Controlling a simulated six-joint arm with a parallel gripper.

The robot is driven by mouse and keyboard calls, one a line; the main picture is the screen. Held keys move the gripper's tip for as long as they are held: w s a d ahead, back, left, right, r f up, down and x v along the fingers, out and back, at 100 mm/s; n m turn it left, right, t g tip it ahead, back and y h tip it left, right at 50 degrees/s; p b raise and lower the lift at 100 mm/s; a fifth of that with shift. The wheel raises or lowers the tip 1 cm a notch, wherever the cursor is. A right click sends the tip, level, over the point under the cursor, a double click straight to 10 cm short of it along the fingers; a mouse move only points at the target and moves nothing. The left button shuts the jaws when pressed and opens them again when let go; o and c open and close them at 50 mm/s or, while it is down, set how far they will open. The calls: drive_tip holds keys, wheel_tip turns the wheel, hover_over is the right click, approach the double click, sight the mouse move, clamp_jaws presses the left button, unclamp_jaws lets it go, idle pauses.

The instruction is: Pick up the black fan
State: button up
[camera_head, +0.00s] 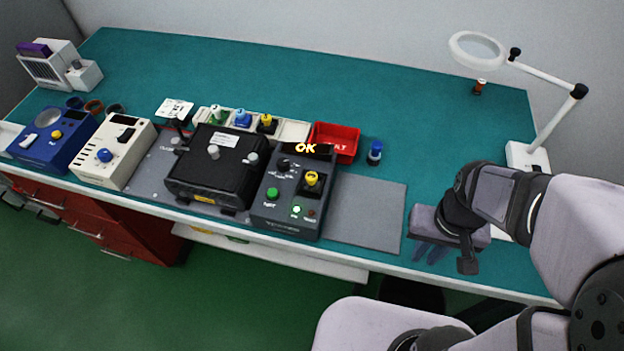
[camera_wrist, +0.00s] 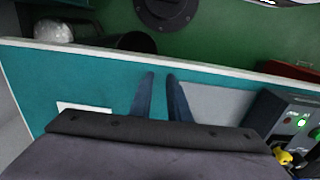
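I cannot make out a black fan in either view. A black box-shaped unit (camera_head: 217,166) with metal knobs on its lid stands near the middle of the bench, and its inside is hidden. My gripper (camera_head: 432,253) is at the right, over the bench's front edge and right of the grey mat. In the wrist view my gripper (camera_wrist: 161,76) has two slim dark-blue fingers with a narrow gap and nothing between them.
A dark tester (camera_head: 290,200) showing "OK" stands right of the black unit, before a red bin (camera_head: 335,142). A blue-capped bottle (camera_head: 375,153) stands behind the grey mat (camera_head: 365,214). A magnifier lamp (camera_head: 479,49) overhangs the back right.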

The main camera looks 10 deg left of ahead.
drive_tip(key=o, duration=1)
drive_tip(key=shift+c, duration=0.2)
